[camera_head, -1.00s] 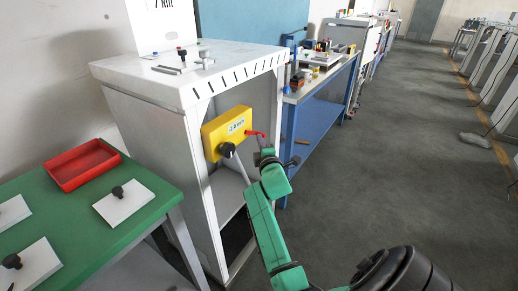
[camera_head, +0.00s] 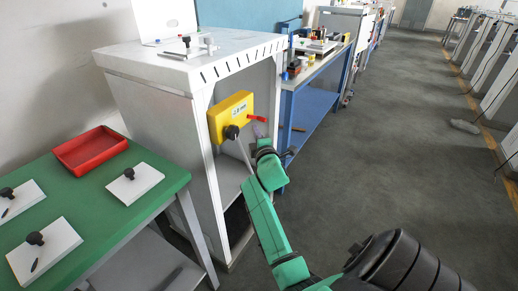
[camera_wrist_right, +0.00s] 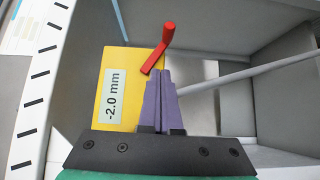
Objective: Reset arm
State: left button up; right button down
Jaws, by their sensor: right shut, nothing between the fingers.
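A yellow box (camera_head: 233,112) with a "-2.0 mm" label is on the white cabinet (camera_head: 200,150). It has a black knob (camera_head: 232,132) low on its front and a red lever (camera_head: 257,119) pointing out from its right side. In the right wrist view the yellow box (camera_wrist_right: 118,65) is behind the fingers, and the red lever (camera_wrist_right: 162,48) is just beyond the fingertips. My right gripper (camera_wrist_right: 160,72) has its purple fingers shut together with nothing between them. In the head view the right gripper (camera_head: 257,130) is just below the lever; contact cannot be told. My left gripper is not in view.
A green table (camera_head: 95,195) at the left holds a red tray (camera_head: 90,151) and several white plates with black knobs. A blue workbench (camera_head: 312,110) with small items stands beyond the cabinet. The grey floor (camera_head: 400,150) on the right is largely clear.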

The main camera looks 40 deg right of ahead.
jog(key=v, duration=0.8)
jog(key=shift+d+b, duration=0.2)
jog(key=shift+b, duration=0.1)
